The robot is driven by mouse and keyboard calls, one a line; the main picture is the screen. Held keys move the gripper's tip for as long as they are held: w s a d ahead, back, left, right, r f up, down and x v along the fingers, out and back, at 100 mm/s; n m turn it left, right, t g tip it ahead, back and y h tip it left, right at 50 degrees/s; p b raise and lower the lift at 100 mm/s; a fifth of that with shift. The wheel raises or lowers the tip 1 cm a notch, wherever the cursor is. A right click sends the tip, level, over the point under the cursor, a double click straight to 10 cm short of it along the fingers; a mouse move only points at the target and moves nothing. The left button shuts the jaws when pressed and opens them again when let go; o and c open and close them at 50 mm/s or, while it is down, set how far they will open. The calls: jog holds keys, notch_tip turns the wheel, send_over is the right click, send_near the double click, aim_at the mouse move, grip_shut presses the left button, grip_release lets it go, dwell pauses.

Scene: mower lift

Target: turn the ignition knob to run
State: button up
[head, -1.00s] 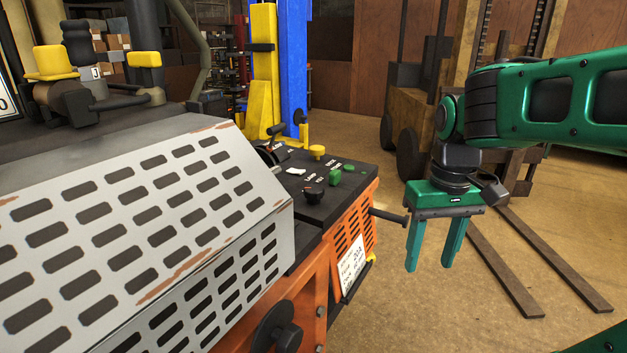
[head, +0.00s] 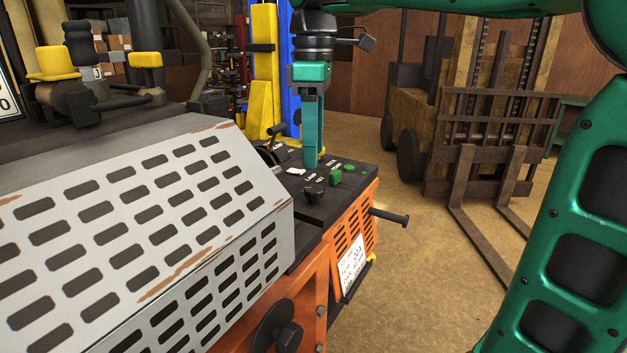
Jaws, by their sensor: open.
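The black control panel (head: 345,193) sits on top of an orange machine. A round black knob (head: 314,194) stands at its near edge, and I take it for the ignition knob; its setting is too small to read. My gripper (head: 310,162) points straight down over the panel, its fingertips up and behind the knob in the picture. It is open and empty, seen nearly edge-on, so one finger mostly hides the other. I cannot tell whether the tips touch the panel. They cover the spot where the yellow button was.
A green block-shaped control (head: 335,176) and a lever (head: 272,152) are on the panel near the gripper. A white perforated guard (head: 165,210) rises at left. A dark rod (head: 389,216) sticks out at right. A forklift (head: 480,150) stands behind, with open floor before it.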

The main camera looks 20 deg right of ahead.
aim_at(315, 187)
notch_tip(315, 187, down, 8)
jog(key=shift+r, duration=0.25)
jog(key=c, duration=0.9)
jog(key=shift+d, duration=0.15)
jog(key=shift+c, duration=0.8)
